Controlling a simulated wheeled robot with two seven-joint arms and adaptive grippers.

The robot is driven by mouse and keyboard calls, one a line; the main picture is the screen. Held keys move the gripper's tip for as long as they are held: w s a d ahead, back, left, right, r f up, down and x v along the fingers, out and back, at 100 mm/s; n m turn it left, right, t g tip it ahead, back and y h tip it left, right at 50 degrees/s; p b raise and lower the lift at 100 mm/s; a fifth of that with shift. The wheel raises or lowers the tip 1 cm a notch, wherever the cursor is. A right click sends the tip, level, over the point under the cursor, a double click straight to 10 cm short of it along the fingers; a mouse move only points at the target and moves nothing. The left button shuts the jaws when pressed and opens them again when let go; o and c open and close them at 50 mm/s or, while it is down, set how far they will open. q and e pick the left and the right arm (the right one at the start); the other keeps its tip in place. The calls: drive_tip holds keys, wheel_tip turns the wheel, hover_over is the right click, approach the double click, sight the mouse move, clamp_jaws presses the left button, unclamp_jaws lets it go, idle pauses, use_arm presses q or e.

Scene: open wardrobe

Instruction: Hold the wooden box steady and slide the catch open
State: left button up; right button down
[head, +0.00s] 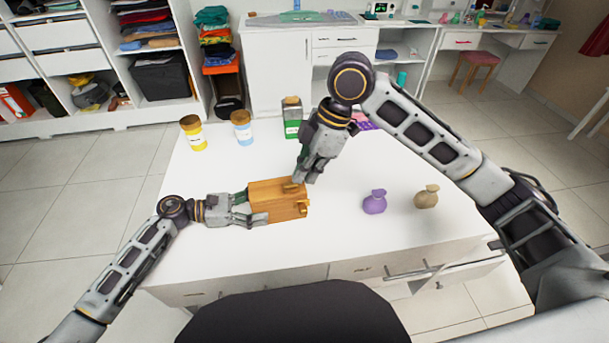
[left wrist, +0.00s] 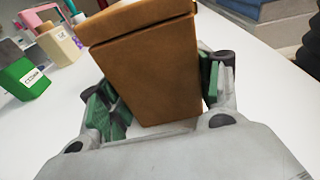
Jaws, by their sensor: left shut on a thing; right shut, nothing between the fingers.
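The wooden box (head: 281,208) stands on the white table, a little left of its middle. My left gripper (head: 252,206) is shut on the end of the box from the left. In the left wrist view the box (left wrist: 155,75) sits between the green finger pads. A small wooden catch piece (head: 292,187) shows at the box's top edge, and another small piece (head: 303,208) sticks out on its right end. My right gripper (head: 303,180) is shut and empty, its tips close to the top piece. I cannot tell whether they touch it.
Yellow (head: 193,133) and blue-white (head: 242,127) jars and a green container (head: 292,118) stand along the back of the white table (head: 200,170). The front of the table is clear.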

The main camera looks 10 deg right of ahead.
use_arm(q)
drive_tip(key=shift+r, duration=0.1)
drive_tip(key=o, duration=1)
drive_tip(key=shift+o, duration=1.2)
drive_tip(key=shift+a, duration=0.15)
drive_tip(key=shift+s+a+r+b, duration=0.1)
drive_tip(key=shift+a+r+b, duration=0.25)
drive_tip(key=shift+a, duration=0.9)
drive_tip(key=shift+s+a+r+b, duration=0.1)
drive_tip(key=shift+a+r+b, duration=0.2)
drive_tip(key=shift+a, duration=1)
drive_tip(key=shift+a+r+b, duration=0.25)
drive_tip(key=shift+a+r, duration=0.15)
drive_tip(key=shift+a, duration=0.85)
wheel_tip(320, 180, up, 9)
drive_tip(key=p, duration=0.9)
